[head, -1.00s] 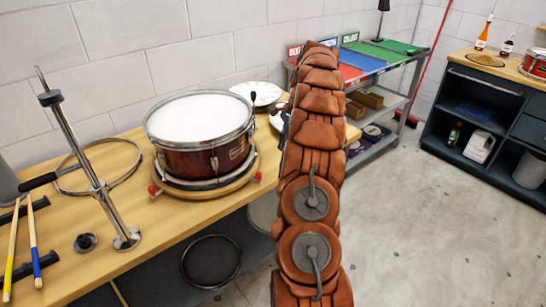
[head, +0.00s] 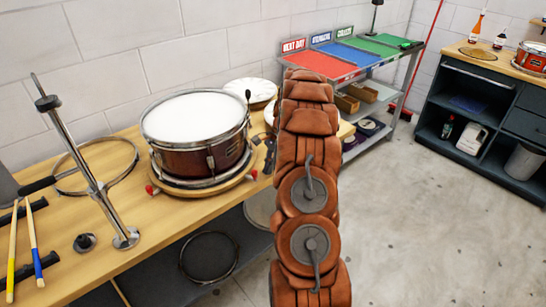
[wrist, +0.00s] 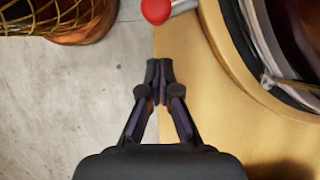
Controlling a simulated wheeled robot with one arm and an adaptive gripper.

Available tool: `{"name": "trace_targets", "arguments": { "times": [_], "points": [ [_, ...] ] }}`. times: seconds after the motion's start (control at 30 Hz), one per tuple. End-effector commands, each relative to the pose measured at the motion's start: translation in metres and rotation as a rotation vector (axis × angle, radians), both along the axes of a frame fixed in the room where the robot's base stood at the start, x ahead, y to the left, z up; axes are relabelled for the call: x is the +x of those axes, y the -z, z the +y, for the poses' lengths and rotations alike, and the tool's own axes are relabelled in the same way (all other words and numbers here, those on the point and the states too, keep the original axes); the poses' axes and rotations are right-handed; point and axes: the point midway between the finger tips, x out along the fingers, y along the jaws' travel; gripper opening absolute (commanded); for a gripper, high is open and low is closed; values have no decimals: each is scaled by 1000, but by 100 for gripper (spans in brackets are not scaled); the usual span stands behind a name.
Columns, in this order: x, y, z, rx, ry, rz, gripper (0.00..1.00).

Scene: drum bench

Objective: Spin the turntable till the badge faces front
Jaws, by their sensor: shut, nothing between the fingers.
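A dark red drum (head: 190,157) with a white head and metal hoops sits on a round wooden turntable (head: 208,190) on the bench. Red knobs (head: 150,189) stick out from the turntable's edge. My arm hides the space to the right of the drum in the head view. In the wrist view my gripper (wrist: 160,68) is shut and empty, with its fingertips over the bench edge. A red knob (wrist: 155,10) is just beyond the tips, apart from them. The drum's rim shows at right.
The wooden bench (head: 150,215) holds a chrome stand (head: 85,160), a loose hoop (head: 95,165) and drumsticks (head: 33,245) at left. A shelf cart (head: 345,60) stands beyond. The floor at right is clear.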

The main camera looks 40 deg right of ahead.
Motion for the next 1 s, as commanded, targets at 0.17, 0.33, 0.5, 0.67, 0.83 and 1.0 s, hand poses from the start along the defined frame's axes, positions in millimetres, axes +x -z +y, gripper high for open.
{"name": "trace_targets", "arguments": {
  "times": [0.17,0.33,0.5,0.67,0.83,1.0],
  "points": [
    [1,-3,17,1,-2,1,0],
    [2,-2,28,1,0,1,0],
    [2,-2,32,0,0,1,0],
    [3,-1,32,0,0,1,0],
    [3,-1,33,0,0,0,0],
    [7,-2,49,-1,10,-1,0]
  ]
}}
